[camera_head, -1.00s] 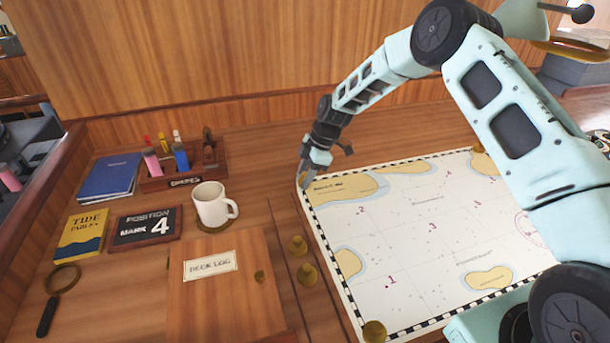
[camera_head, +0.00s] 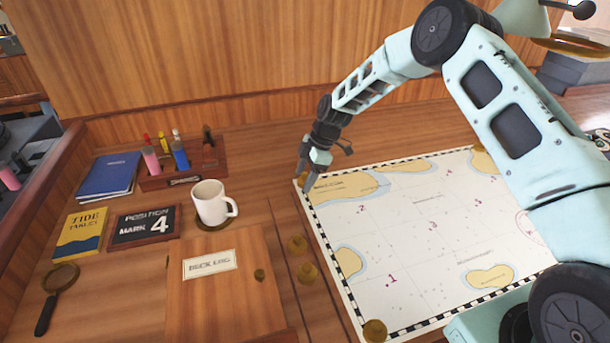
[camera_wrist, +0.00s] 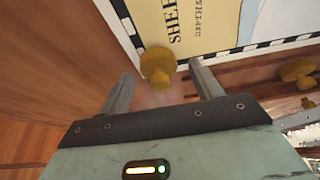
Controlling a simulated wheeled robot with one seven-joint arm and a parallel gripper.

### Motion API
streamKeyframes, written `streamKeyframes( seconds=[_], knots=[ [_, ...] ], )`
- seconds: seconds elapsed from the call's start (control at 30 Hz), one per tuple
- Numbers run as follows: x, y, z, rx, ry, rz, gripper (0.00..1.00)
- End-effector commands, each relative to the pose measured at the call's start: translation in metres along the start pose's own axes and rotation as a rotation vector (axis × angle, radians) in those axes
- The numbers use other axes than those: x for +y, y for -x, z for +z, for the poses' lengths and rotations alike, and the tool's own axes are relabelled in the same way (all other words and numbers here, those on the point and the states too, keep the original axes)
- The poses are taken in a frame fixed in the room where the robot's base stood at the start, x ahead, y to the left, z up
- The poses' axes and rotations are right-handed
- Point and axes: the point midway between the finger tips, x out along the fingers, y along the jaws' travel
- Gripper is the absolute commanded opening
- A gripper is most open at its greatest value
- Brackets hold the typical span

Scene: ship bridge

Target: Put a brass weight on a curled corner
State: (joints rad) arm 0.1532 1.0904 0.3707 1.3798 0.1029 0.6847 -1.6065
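The chart (camera_head: 420,235) lies on the desk, with a checkered border. One brass weight (camera_wrist: 157,66) sits at the chart's far-left corner, beside the lettering in the wrist view. My gripper (camera_head: 304,172) is over that corner, pointing down. In the wrist view its two fingers (camera_wrist: 160,72) are apart, with the weight between their tips and gaps on both sides. Another brass weight (camera_head: 375,331) is on the near-left corner and another (camera_head: 482,160) is at the far-right edge, partly behind my arm. Two loose brass weights (camera_head: 297,244) (camera_head: 307,273) stand left of the chart. The near-right corner is hidden by my arm.
Left of the chart are the deck log (camera_head: 225,300), a white mug (camera_head: 212,203), a pen rack (camera_head: 185,172), a position plaque (camera_head: 145,228), tide tables (camera_head: 80,233), a blue book (camera_head: 108,178) and a magnifier (camera_head: 58,285). A wooden panel (camera_head: 220,60) rises behind.

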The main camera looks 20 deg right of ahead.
Motion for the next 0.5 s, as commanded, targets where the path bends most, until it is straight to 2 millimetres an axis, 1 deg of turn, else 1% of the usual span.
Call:
streamKeyframes(
  seconds=[0.17,0.27,0.37,0.47,0.5],
  knots=[
    [0.0,0.0,0.001,0.0,0.0,0.0,0.65],
    [0.001,0.006,0.001,0.0,0.0,0.001,0.65],
    [0.001,0.019,0.002,-0.001,0.0,0.004,0.65],
    [0.001,0.039,0.002,-0.001,-0.001,0.005,0.65],
    [0.001,0.049,0.002,0.0,0.0,0.005,0.65]
  ],
)
